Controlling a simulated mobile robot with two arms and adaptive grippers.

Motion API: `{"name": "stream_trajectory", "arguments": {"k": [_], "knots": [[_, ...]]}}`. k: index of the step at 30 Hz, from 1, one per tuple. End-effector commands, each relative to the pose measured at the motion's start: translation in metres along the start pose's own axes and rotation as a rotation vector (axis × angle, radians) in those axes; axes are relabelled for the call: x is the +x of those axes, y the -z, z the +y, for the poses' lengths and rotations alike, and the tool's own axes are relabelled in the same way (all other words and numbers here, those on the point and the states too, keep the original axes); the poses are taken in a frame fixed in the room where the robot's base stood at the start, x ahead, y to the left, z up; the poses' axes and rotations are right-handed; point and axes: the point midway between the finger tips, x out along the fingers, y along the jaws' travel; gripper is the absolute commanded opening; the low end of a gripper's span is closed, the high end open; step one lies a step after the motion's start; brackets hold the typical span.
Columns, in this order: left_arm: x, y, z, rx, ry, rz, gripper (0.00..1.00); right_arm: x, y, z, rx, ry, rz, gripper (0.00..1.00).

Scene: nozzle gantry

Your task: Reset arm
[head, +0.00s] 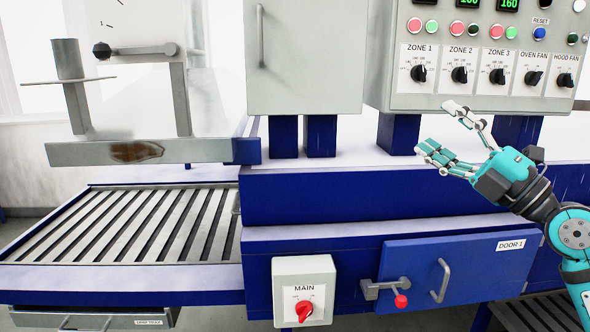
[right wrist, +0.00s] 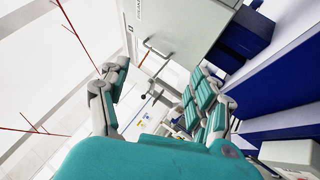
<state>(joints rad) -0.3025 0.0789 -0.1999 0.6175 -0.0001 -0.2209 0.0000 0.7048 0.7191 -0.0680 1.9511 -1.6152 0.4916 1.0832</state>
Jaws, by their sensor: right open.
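My right gripper (head: 437,128) is open and empty. In the head view it is in front of the blue machine frame, just below the control panel (head: 480,60) with its zone and fan knobs. Its fingers point left and its arm comes in from the lower right. The right wrist view shows the spread fingers (right wrist: 163,85) with nothing between them. The gripper looks apart from the panel and the frame, though the exact gap is hard to judge. My left arm and gripper are not in view.
A slatted bed (head: 120,225) lies at the left under a gantry with a grey crossbar (head: 85,153). A grey cabinet (head: 305,60) stands in the middle. Below are the MAIN switch box (head: 304,275) with a red knob and blue DOOR 1 (head: 470,262) with its handle and latch.

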Motion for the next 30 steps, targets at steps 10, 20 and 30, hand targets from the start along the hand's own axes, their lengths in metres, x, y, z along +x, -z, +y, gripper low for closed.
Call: {"name": "stream_trajectory", "arguments": {"k": [10,20,30], "knots": [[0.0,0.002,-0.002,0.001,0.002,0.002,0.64,-0.122,-0.002,-0.134,0.727,-0.361,-0.649,0.64],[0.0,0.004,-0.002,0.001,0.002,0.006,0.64,-0.279,0.073,-0.311,1.115,0.083,-1.361,0.64],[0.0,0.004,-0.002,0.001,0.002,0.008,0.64,-0.384,0.211,-0.372,1.323,0.659,-1.673,0.64]]}}
